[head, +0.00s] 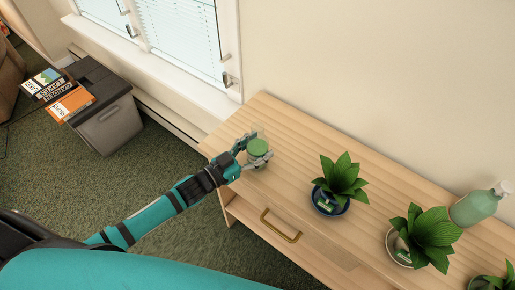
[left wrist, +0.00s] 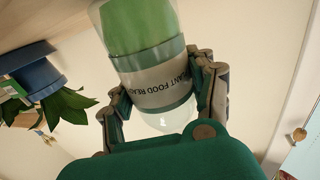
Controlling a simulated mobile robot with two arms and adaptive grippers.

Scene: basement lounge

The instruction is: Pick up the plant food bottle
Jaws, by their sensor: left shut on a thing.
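The plant food bottle (head: 257,148) has a green top in the head view and stands near the left end of the wooden dresser. In the left wrist view the bottle (left wrist: 155,75) fills the upper middle, with a pale label reading "PLANT FOOD READY" in part. My left gripper (head: 252,152) is shut on the bottle, with a finger on each side of it. In the left wrist view the fingers (left wrist: 163,90) press against its sides. I cannot tell whether the bottle touches the dresser top. My right gripper is not in view.
The dresser (head: 300,145) also holds a plant in a blue pot (head: 328,203), a plant in a white pot (head: 400,248) and a green bottle (head: 476,206) at the right. A grey bin (head: 108,122) with books (head: 66,101) stands on the carpet at left. A window sill (head: 170,65) is behind.

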